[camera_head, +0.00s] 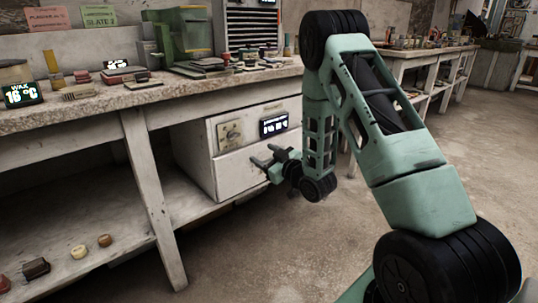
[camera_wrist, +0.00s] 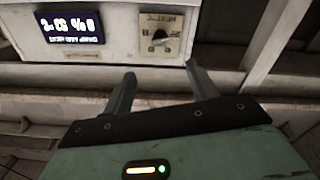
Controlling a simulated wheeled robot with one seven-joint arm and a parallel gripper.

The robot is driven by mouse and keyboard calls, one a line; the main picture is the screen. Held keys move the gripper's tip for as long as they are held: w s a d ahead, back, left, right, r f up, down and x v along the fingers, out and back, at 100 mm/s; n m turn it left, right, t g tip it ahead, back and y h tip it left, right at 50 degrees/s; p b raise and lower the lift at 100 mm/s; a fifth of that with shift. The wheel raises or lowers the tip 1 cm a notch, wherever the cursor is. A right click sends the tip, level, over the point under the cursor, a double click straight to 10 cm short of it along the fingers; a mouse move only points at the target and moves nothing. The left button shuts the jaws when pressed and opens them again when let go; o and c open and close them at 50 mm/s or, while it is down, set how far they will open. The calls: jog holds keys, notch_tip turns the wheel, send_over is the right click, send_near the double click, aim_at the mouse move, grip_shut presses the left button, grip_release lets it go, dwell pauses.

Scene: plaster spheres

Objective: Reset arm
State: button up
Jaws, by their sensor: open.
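My gripper (camera_head: 268,156) is open and empty in the head view, held low in front of a white drawer cabinet (camera_head: 228,172) under the workbench. In the wrist view its two fingers (camera_wrist: 161,88) stand apart with nothing between them. Beyond them, the cabinet front shows upside down, with a dial plate (camera_wrist: 160,35) and a lit display (camera_wrist: 71,28). My arm is bent, reaching from the right foreground up to a high joint and down to the gripper. I cannot tell the exact gap between fingertips and cabinet.
The workbench (camera_head: 115,97) carries books, blocks and a "WAX 16 °C" display (camera_head: 22,94). Its leg (camera_head: 153,200) stands left of the gripper. Small pieces lie on the lower shelf (camera_head: 130,235). A second bench (camera_head: 425,52) stands at the back right. The floor (camera_head: 480,140) on the right is clear.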

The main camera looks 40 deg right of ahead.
jog(key=shift+s, duration=0.8)
jog(key=w+a+r+g+y, duration=0.15)
jog(key=a+g, duration=0.25)
jog(key=a, duration=0.9)
jog(key=s+a+n+g, duration=0.1)
jog(key=s+a+g, duration=0.45)
jog(key=a, duration=0.55)
jog(key=s+a+r+n+g, duration=0.1)
jog(key=s+a+g, duration=0.2)
jog(key=s, duration=0.6)
jog(key=s+a+r+n+g+h, duration=0.1)
jog(key=s+a+r+g, duration=0.15)
jog(key=s, duration=0.65)
jog(key=s+a+r+n+g, duration=0.1)
jog(key=s+a+g, duration=0.2)
jog(key=s, duration=0.7)
notch_tip(320, 180, up, 34)
jog(key=s+p, duration=0.1)
jog(key=p, duration=3.3)
jog(key=shift+f, duration=0.15)
